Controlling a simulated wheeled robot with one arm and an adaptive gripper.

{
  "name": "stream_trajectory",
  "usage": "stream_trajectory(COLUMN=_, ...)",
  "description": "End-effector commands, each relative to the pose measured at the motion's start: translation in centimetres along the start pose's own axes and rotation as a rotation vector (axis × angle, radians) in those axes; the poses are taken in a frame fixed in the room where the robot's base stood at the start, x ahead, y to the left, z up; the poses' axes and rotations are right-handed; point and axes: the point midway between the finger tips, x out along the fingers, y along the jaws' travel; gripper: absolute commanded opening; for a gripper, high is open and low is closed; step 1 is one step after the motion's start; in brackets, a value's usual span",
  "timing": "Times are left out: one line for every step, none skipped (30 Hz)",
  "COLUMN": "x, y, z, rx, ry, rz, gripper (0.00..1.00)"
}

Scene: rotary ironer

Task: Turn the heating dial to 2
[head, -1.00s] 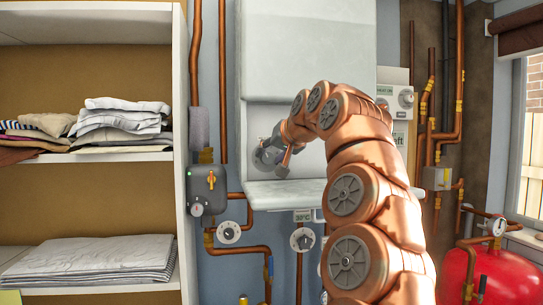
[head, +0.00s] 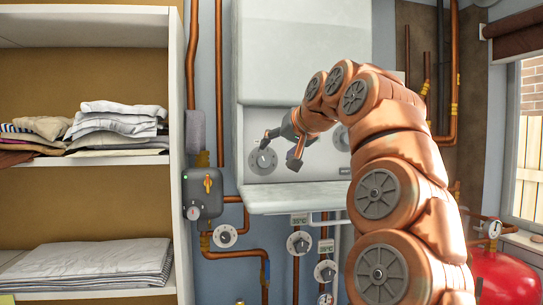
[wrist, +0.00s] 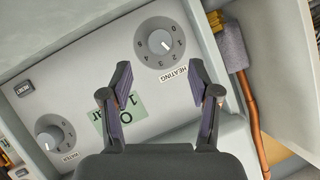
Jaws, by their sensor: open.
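The heating dial (wrist: 160,42) is a round grey knob on the white ironer panel, above a HEATING label (wrist: 174,74) in the wrist view. Its pale pointer aims towards the lower right there, on the side of the low numbers; I cannot tell the exact number. The dial also shows in the head view (head: 262,161). My gripper (wrist: 161,78) is open and empty, its two fingers spread apart below the dial in the wrist view. In the head view my gripper (head: 279,151) is just right of the dial, partly overlapping its edge.
A water dial (wrist: 55,133) and a reset button (wrist: 24,89) are on the same panel. A green label (wrist: 118,113) lies partly behind a finger. Copper pipes with valves (head: 226,236) run below the ironer. A shelf with folded laundry (head: 115,122) stands left.

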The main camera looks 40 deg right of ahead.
Motion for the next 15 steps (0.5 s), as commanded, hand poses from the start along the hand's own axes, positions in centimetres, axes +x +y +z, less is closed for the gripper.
stream_trajectory(x=-1.2, y=0.0, z=-0.1, rx=0.0, ry=0.006, rz=-0.001, gripper=0.62)
stream_trajectory(x=-1.8, y=0.0, z=-0.1, rx=0.0, ry=0.006, rz=-0.001, gripper=0.62)
stream_trajectory(x=-2.5, y=-0.1, z=-0.1, rx=-0.001, ry=0.004, rz=-0.001, gripper=0.62)
stream_trajectory(x=-3.0, y=-0.1, z=-0.1, rx=-0.001, ry=0.003, rz=0.0, gripper=0.62)
stream_trajectory(x=-3.4, y=-0.1, z=0.0, rx=-0.001, ry=0.001, rz=0.0, gripper=0.62)
stream_trajectory(x=-3.9, y=-0.1, z=0.0, rx=-0.001, ry=0.001, rz=0.0, gripper=0.62)
stream_trajectory(x=-4.3, y=-0.1, z=0.0, rx=-0.001, ry=0.002, rz=0.0, gripper=0.62)
stream_trajectory(x=-4.6, y=-0.1, z=-0.1, rx=-0.001, ry=0.002, rz=0.0, gripper=0.62)
stream_trajectory(x=-4.9, y=-0.1, z=-0.1, rx=-0.001, ry=0.002, rz=0.0, gripper=0.62)
stream_trajectory(x=-5.1, y=-0.1, z=-0.1, rx=-0.001, ry=0.003, rz=0.0, gripper=0.62)
stream_trajectory(x=-5.2, y=-0.1, z=-0.1, rx=-0.001, ry=0.002, rz=0.0, gripper=0.62)
stream_trajectory(x=-5.3, y=-0.1, z=-0.1, rx=-0.001, ry=0.002, rz=0.0, gripper=0.62)
stream_trajectory(x=-5.4, y=-0.1, z=0.0, rx=-0.001, ry=0.002, rz=0.0, gripper=0.62)
stream_trajectory(x=-5.4, y=-0.1, z=0.0, rx=-0.001, ry=0.001, rz=0.0, gripper=0.62)
stream_trajectory(x=-5.4, y=-0.1, z=0.0, rx=-0.001, ry=0.001, rz=0.0, gripper=0.62)
